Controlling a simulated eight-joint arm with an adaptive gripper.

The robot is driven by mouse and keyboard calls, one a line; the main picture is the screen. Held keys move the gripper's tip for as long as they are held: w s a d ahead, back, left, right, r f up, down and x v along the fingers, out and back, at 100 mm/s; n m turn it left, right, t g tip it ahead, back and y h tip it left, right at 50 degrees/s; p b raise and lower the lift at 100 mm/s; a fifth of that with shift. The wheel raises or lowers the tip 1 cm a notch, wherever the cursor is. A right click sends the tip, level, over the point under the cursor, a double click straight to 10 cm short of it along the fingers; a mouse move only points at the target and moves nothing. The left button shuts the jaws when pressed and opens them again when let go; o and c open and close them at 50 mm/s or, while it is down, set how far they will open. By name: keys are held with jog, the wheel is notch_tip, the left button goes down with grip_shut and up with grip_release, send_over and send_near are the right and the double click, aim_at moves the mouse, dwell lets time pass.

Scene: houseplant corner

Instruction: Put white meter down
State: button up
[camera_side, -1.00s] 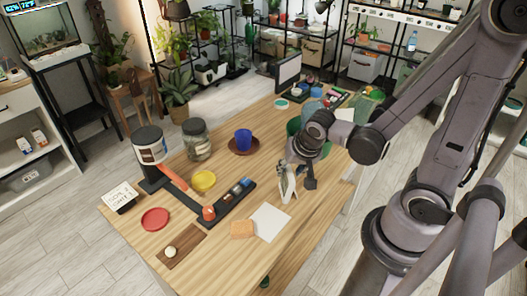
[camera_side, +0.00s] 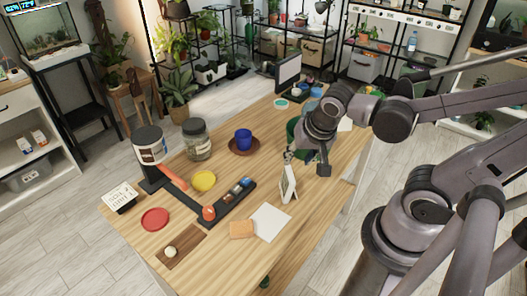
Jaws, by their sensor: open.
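The white meter (camera_side: 289,184) stands upright, slightly tilted, on the wooden table, right of the black tray. My gripper (camera_side: 306,163) is open, with its fingers just above and behind the meter in this view. One finger is close to the meter's top edge; I cannot tell whether they touch. The other finger is off to the right, clear of it.
A blue pot (camera_side: 243,139) on a brown saucer stands farther back. Bare wood lies right of the sheet.

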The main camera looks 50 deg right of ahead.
notch_tip(320, 180, up, 6)
jog(key=w+a+n+t+y, duration=0.2)
jog(key=n, duration=0.7)
jog(key=shift+a+t, duration=0.4)
jog(key=shift+w+f, duration=0.1)
dwell(0.9)
